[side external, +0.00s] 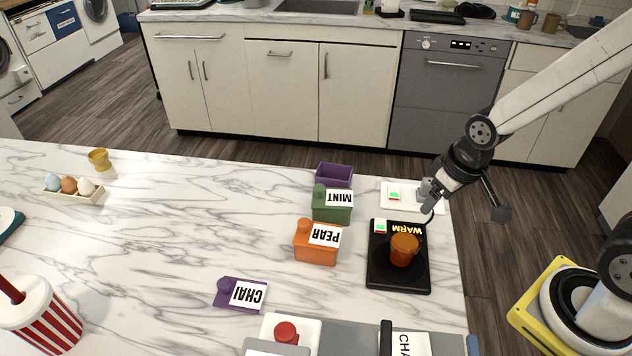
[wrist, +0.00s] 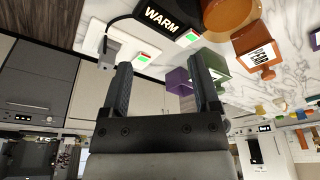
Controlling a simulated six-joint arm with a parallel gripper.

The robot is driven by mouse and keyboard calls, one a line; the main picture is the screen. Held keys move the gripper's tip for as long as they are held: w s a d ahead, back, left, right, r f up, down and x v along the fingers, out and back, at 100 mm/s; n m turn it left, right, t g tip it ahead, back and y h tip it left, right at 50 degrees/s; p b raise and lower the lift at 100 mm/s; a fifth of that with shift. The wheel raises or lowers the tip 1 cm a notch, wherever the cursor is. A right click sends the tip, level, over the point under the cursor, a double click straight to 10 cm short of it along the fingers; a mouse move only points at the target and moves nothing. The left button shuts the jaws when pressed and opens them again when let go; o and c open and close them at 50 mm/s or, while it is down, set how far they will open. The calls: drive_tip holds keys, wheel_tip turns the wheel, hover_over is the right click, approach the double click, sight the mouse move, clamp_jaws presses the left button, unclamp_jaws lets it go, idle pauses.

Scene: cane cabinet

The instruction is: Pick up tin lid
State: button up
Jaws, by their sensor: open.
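A flat purple lid (side external: 228,290) with a knob and a CHAI label lies on the marble counter in the side external view, at front centre. A green MINT tin (side external: 331,211) and an orange PEAR tin (side external: 316,251) stand behind it to the right, each with a knob on top. An open purple tin (side external: 334,174) stands behind the green one. My gripper (side external: 437,189) is over the counter's right back edge, far from the CHAI lid. In the wrist view its two dark fingers (wrist: 159,65) are apart with nothing held between them.
A black WARM plate (side external: 384,276) holds an orange-brown mug (side external: 404,250). A white pad (side external: 403,192) lies behind it. A white box with a red knob (side external: 286,332) is at the front edge. An egg tray (side external: 74,197) and striped cup (side external: 42,316) are left. Centre-left counter is clear.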

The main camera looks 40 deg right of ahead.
drive_tip(key=w+a+n, duration=0.4)
drive_tip(key=a, duration=0.1)
drive_tip(key=w+a+n+g, duration=0.1)
drive_tip(key=w+a+n, duration=0.3)
drive_tip(key=w+a, duration=0.1)
drive_tip(key=w+a+n, duration=0.4)
drive_tip(key=w+a, duration=0.1)
drive_tip(key=a, duration=0.1)
drive_tip(key=shift+a+r, duration=0.2)
drive_tip(key=shift+a, duration=0.1)
drive_tip(key=w+a+f+n+g, duration=0.1)
drive_tip(key=w+a+n, duration=0.1)
drive_tip(key=a+n, duration=0.65)
drive_tip(key=n, duration=0.4)
hover_over(223, 282)
wheel_tip(223, 282, down, 2)
drive_tip(key=shift+f+m+g, duration=0.15)
drive_tip(key=shift+m+g, duration=0.1)
drive_tip(key=shift+g, duration=0.05)
drive_tip(key=shift+f, duration=3.95)
clamp_jaws()
